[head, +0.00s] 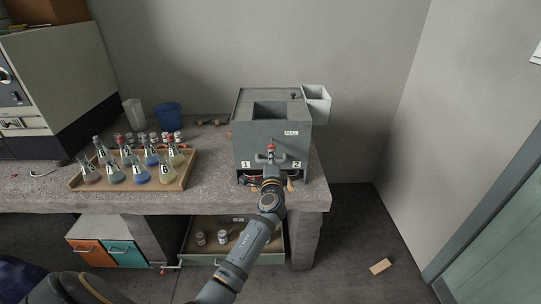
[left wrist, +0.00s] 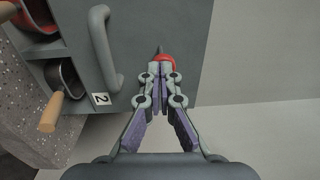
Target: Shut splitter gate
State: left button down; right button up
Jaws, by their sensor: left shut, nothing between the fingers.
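The splitter (head: 243,142) is a grey box with an open top, standing at the right end of the bench. Its front carries a PULL label, the numbers 1 and 2, and a grey bar handle, which shows in the left wrist view (left wrist: 106,55). A red knob (head: 271,147) on a dark stem stands out from the front; it also shows in the left wrist view (left wrist: 164,60). My left gripper (left wrist: 160,75) is shut and empty, its fingertips at the red knob; I cannot tell whether they touch. The gate itself is not clearly visible. My right gripper is out of view.
Pans with wooden handles (left wrist: 50,110) sit in the splitter's lower openings. A wooden tray (head: 185,184) of several flasks and a blue cup (head: 168,116) stand to the left on the bench. An open drawer (head: 272,258) is below. The floor at right holds a small block (head: 380,267).

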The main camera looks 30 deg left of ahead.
pick_arm(q)
jog(key=b+x, duration=0.2)
jog(key=x, duration=0.1)
jog(key=shift+w+a+f, duration=0.1)
jog(key=shift+w, duration=0.15)
jog(key=shift+r, duration=0.2)
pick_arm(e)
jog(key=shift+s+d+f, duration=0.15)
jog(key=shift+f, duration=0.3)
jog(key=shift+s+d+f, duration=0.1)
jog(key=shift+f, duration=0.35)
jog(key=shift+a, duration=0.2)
